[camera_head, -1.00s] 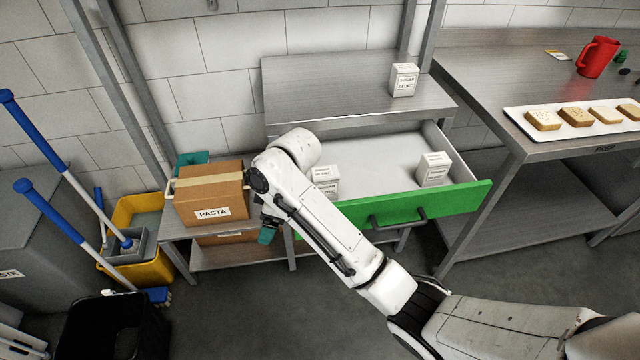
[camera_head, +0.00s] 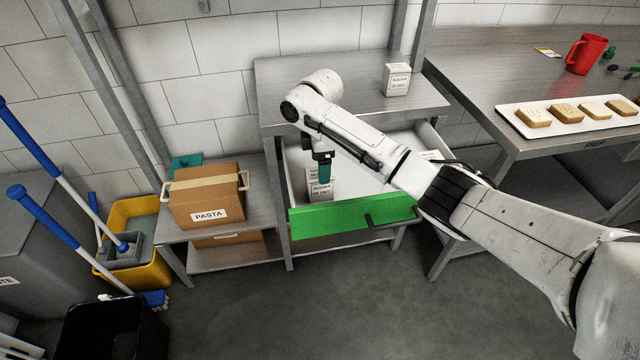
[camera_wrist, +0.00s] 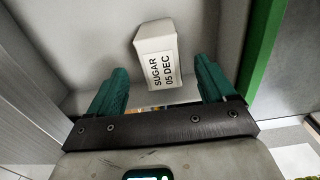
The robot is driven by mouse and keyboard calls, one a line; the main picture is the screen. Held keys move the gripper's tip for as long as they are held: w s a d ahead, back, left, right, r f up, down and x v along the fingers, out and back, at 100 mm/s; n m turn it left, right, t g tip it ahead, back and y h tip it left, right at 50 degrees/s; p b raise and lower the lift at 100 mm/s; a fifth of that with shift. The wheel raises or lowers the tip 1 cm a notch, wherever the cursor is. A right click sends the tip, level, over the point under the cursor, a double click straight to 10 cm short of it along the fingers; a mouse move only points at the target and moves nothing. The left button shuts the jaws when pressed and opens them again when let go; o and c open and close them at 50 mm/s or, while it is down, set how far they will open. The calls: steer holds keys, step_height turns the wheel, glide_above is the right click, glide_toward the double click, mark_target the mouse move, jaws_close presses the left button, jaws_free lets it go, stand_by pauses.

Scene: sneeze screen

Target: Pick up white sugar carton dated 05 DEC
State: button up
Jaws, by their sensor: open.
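The white sugar carton (camera_wrist: 157,58) stands in the open drawer, and its label reads "SUGAR 05 DEC" in the wrist view. In the head view this carton (camera_head: 314,188) is in the left part of the drawer, partly hidden by my gripper (camera_head: 323,168). In the wrist view my gripper (camera_wrist: 158,88) has its two green fingers apart, with the carton ahead of the gap between them. The fingers do not appear closed on it. Another white sugar carton (camera_head: 397,80) stands on the shelf above; its date is too small to read surely.
The green drawer front (camera_head: 340,218) stands pulled out, with the drawer walls close around the carton. A cardboard pasta box (camera_head: 205,198) sits at left. A metal table (camera_head: 470,85) with a bread tray (camera_head: 515,122) stands at right.

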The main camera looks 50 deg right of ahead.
steer(key=shift+f, duration=3.6)
steer(key=c, duration=1.2)
